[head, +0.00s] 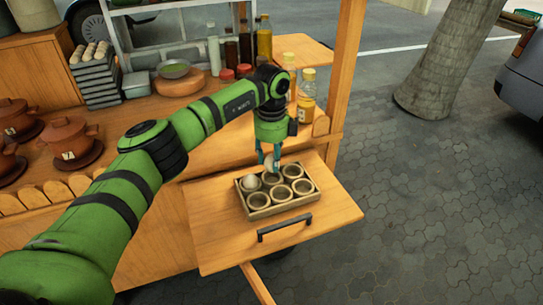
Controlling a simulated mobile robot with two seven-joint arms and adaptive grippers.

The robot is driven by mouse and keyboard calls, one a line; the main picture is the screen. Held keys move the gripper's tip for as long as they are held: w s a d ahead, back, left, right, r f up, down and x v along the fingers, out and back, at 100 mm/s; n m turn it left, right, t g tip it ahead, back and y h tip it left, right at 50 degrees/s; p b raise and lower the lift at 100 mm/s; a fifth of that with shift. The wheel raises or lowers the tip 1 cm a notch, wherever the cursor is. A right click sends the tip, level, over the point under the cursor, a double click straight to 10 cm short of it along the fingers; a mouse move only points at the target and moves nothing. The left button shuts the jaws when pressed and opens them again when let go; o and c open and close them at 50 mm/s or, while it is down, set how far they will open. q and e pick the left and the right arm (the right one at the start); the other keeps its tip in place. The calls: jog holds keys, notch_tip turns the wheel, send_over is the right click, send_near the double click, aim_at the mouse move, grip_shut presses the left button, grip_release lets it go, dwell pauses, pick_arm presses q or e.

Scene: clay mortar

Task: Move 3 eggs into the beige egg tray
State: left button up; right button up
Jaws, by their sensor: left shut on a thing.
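The beige egg tray (282,207) sits on the pulled-out wooden board and has two rows of round cups. One pale egg (250,182) rests in its back left cup. My left gripper (269,163) points down over the back row of the tray, near the middle cup. It is shut on another pale egg (269,162), partly hidden by the fingers. I cannot tell whether the held egg touches a cup. The other cups I see look empty. More eggs (92,52) lie on top of a grey stack at the back left. My right gripper is not in view.
The wooden board (220,245) has a dark handle (284,227) at its front. Lidded clay pots (68,138) stand on the counter at left. Bottles and jars (306,95) stand behind my gripper. A wooden post (345,75) rises at right.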

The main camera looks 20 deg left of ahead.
pick_arm(q)
jog(key=shift+f+b, duration=1.15)
jog(key=shift+f, duration=1.15)
dwell(0.7)
jog(key=o, duration=0.8)
jog(key=shift+c, duration=0.2)
